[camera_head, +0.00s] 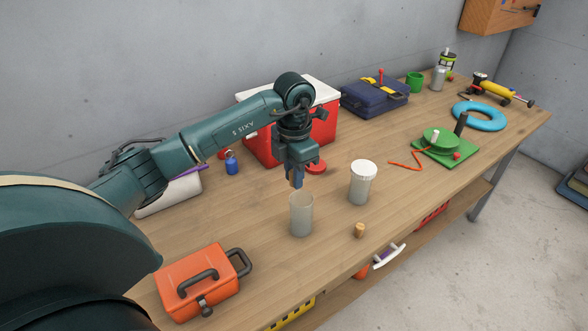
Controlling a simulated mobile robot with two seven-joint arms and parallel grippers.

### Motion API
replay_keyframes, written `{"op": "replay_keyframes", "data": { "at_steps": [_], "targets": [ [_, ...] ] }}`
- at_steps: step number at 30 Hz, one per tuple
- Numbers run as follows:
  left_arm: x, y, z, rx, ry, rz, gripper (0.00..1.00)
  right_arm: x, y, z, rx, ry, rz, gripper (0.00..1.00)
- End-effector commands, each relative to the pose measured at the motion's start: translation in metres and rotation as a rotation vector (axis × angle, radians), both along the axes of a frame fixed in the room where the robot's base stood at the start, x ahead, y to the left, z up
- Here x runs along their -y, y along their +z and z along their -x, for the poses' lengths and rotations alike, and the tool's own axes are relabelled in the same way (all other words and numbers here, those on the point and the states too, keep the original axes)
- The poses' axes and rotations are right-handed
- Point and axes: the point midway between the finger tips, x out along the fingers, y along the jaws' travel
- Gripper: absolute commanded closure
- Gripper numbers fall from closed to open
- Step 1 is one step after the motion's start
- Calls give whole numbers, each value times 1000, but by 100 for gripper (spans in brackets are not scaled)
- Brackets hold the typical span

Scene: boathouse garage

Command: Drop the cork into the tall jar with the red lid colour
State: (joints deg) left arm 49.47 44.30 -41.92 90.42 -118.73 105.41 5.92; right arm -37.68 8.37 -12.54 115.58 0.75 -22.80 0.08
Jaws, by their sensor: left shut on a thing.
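A tan cork (359,231) stands on the wooden workbench, in front of a white-lidded jar (362,184). An open, clear, greyish jar (301,215) stands to the left of the cork and looks empty. My left gripper (296,182) points down just above the open jar's mouth. My right gripper is not in view.
An orange toolbox (203,283) stands at the front left. A red cooler (259,135) and a navy case (374,99) stand at the back. A green base (446,151), a red cord (409,166) and a blue ring (478,117) lie to the right.

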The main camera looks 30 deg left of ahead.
Motion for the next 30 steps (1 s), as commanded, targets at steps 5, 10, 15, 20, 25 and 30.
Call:
{"op": "replay_keyframes", "data": {
  "at_steps": [5, 10, 15, 20, 25, 30],
  "targets": [
    [0, 0, 0, 1, -1, 0, 100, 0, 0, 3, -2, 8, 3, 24],
    [0, 0, 0, 1, -1, 0, 72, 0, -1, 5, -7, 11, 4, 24],
    [0, 0, 0, 1, -1, 0, 58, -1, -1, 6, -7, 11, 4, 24],
    [0, 0, 0, 1, -1, 0, 55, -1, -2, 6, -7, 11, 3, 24],
    [0, 2, 0, 2, -1, 1, 55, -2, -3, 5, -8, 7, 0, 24],
    [0, 24, -1, 7, -2, 0, 55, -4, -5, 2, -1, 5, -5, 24]
  ]
}}
